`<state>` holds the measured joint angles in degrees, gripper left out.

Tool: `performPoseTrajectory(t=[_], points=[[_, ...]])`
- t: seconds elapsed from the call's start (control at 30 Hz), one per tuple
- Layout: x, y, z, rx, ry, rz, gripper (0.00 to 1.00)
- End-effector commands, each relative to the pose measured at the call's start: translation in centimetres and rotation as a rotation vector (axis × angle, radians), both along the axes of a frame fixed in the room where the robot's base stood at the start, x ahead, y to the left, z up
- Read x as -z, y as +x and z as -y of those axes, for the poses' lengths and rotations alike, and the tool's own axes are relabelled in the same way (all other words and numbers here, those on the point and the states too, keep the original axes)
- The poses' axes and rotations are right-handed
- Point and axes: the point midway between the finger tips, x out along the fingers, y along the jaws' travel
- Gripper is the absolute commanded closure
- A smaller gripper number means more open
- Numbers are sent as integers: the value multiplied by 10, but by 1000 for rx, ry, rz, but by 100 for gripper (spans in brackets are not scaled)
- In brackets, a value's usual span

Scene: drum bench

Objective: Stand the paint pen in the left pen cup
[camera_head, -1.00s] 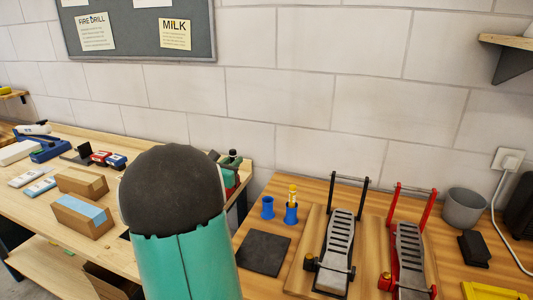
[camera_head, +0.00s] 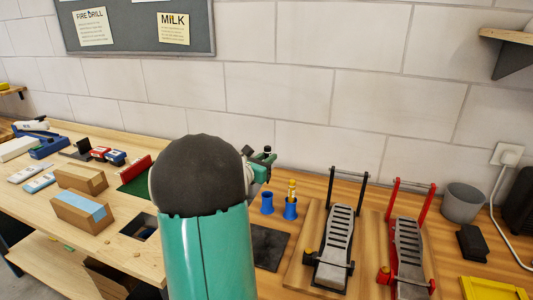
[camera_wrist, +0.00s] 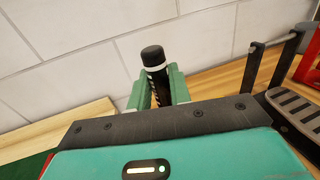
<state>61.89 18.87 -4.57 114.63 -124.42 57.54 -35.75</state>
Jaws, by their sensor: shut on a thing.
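My gripper (camera_wrist: 157,88) is shut on the paint pen (camera_wrist: 155,72), a dark cylinder with a black cap and a white band, standing roughly upright between the green fingers. In the head view, my gripper (camera_head: 264,163) shows small beside my dark arm joint, with the pen's black top (camera_head: 267,149) just above it. The left pen cup (camera_head: 267,203) is blue and looks empty; my gripper appears above it in the picture, height gap unclear. The right blue cup (camera_head: 290,208) holds a yellow item (camera_head: 292,189). The cups are hidden in the wrist view.
A dark square mat (camera_head: 268,246) lies in front of the cups, partly behind my arm. A black-framed pedal (camera_head: 333,245) and a red pedal (camera_head: 407,255) stand to the right. A grey cup (camera_head: 462,205) is farther right. Cardboard boxes (camera_head: 82,212) sit on the left bench.

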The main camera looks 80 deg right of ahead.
Motion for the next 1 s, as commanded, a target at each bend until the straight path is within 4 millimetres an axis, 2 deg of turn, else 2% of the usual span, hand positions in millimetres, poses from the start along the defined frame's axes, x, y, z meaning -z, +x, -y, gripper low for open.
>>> performPoseTrajectory(t=[1.0], points=[[73,1,0,-1,1,-1,90]])
